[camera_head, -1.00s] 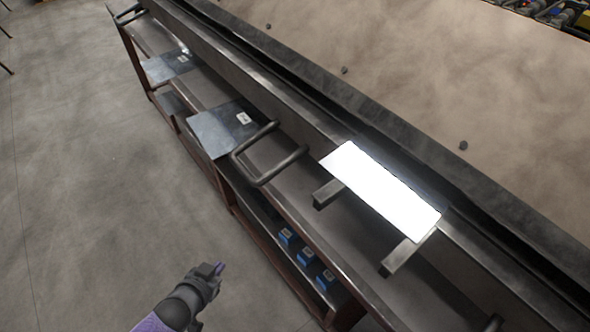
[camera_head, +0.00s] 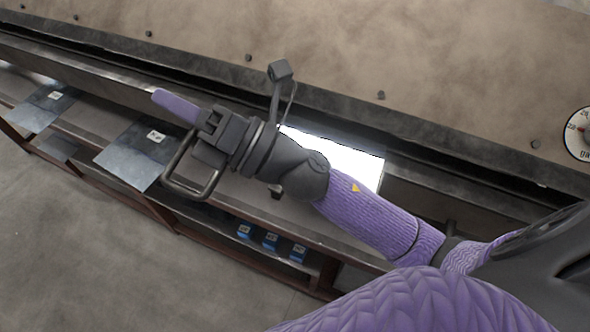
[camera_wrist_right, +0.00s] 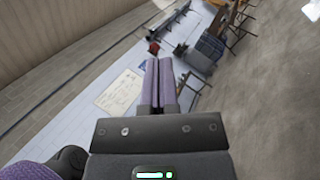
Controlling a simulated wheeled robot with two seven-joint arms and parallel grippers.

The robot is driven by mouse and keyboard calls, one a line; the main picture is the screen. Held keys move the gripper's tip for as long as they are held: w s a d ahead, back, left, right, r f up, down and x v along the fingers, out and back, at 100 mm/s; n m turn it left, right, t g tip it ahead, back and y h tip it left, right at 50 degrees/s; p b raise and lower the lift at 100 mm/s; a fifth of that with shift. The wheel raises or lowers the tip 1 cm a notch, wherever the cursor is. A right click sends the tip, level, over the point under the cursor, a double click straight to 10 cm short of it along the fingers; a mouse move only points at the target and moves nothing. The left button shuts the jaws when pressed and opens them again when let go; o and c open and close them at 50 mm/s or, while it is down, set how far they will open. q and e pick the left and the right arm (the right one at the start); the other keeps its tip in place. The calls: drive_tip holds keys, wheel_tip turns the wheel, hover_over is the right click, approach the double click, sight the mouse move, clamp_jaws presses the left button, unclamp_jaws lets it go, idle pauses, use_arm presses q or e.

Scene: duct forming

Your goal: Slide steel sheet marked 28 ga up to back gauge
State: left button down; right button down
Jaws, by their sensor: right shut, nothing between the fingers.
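Two grey steel sheets with small white labels lie on the bench at the left of the head view, a nearer one (camera_head: 128,158) and a farther one (camera_head: 35,112). I cannot read their labels, so I cannot tell which is marked 28 ga. My right gripper (camera_head: 160,97) is shut and empty. In the head view it overlaps the bench near the nearer sheet; I cannot tell its height. In the wrist view its purple fingers (camera_wrist_right: 161,64) are together over a pale surface with a printed label (camera_wrist_right: 120,93). The back gauge is not clearly identifiable. My left gripper is not in view.
A bright white plate (camera_head: 360,163) lies partly behind my right arm. A dial (camera_head: 580,133) is at the right. Blue-marked blocks (camera_head: 270,241) sit on the lower shelf. The floor at lower left is clear.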

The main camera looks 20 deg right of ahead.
drive_tip(key=s+a+f+n+g+h, duration=0.1)
drive_tip(key=s+a+f+n+g, duration=0.2)
drive_tip(key=n+g, duration=0.65)
drive_tip(key=s+a+f+n+g+h, duration=0.1)
drive_tip(key=s+a+f+n+g, duration=0.2)
drive_tip(key=n+g, duration=0.7)
drive_tip(key=w+d+f+n+t+h, duration=0.2)
drive_tip(key=d+f+n+h, duration=0.2)
drive_tip(key=d+h, duration=0.45)
drive_tip(key=w+d+f+n+t+h, duration=0.2)
drive_tip(key=d+f+n+h, duration=0.4)
drive_tip(key=d, duration=0.4)
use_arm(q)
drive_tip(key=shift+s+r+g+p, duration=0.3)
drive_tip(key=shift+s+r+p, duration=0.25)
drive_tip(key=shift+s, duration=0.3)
use_arm(e)
drive_tip(key=w+d+f+m, duration=0.1)
drive_tip(key=w+d+f, duration=0.1)
drive_tip(key=f, duration=0.6)
drive_tip(key=shift+w+d+f+h, duration=0.35)
drive_tip(key=shift+w+d+f, duration=0.05)
drive_tip(key=shift+d, duration=0.2)
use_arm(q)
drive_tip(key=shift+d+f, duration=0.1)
